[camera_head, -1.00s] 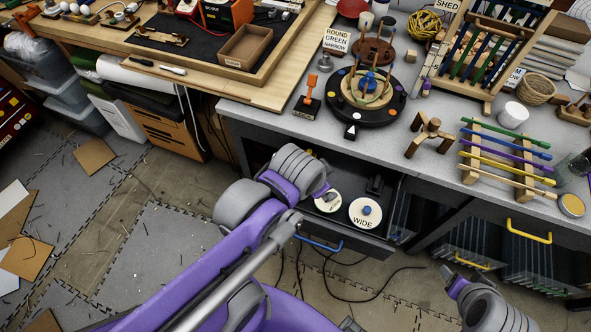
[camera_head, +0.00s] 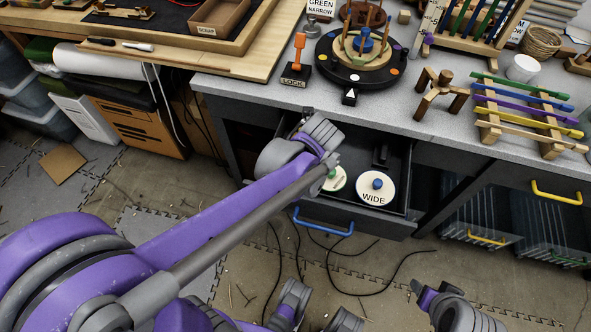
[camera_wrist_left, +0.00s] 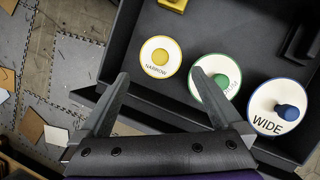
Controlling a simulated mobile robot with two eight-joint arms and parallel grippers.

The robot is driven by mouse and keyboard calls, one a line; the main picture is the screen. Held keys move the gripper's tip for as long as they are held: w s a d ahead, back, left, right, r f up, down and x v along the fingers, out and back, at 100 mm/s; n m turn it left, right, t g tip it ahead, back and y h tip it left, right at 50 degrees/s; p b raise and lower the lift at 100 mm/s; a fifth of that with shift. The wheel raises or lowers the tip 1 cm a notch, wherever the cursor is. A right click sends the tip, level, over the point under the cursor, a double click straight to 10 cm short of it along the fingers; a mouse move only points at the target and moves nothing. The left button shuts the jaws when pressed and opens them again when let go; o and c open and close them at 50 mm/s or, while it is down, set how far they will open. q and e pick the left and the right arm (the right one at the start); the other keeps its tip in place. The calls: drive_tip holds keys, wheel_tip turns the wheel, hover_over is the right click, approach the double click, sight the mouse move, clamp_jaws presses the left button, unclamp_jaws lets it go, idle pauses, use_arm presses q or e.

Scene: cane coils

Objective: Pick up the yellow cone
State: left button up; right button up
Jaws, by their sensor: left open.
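In the left wrist view, a white disc marked NARROW (camera_wrist_left: 160,68) with a yellow knob (camera_wrist_left: 160,57) lies in the open drawer. Another yellow piece (camera_wrist_left: 172,4) is cut off at the top edge; I cannot tell its full shape. My left gripper (camera_wrist_left: 158,77) is open, its fingers on either side of the NARROW disc in the picture and apparently above it, holding nothing. In the head view my left arm hides the yellow pieces and the left fingertips. My right gripper (camera_head: 420,291) is low at the bottom right; its jaw opening is unclear.
A green-knobbed disc (camera_wrist_left: 213,83) and a blue-knobbed WIDE disc (camera_wrist_left: 277,107) lie right of the NARROW disc. The dark drawer walls (camera_wrist_left: 109,52) surround them. The worktop (camera_head: 390,125) above carries a turntable (camera_head: 345,68), a LOCK lever (camera_head: 296,68) and a stick rack (camera_head: 525,115).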

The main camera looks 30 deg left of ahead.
use_arm(q)
drive_tip(key=x, duration=0.4)
drive_tip(key=shift+s+b, duration=0.1)
drive_tip(key=shift+b, duration=0.3)
drive_tip(key=shift+b+x, duration=0.7)
drive_tip(key=shift+x, duration=2.05)
drive_tip(key=shift+r, duration=0.1)
drive_tip(key=shift+c, duration=0.2)
drive_tip(key=c, duration=1.3)
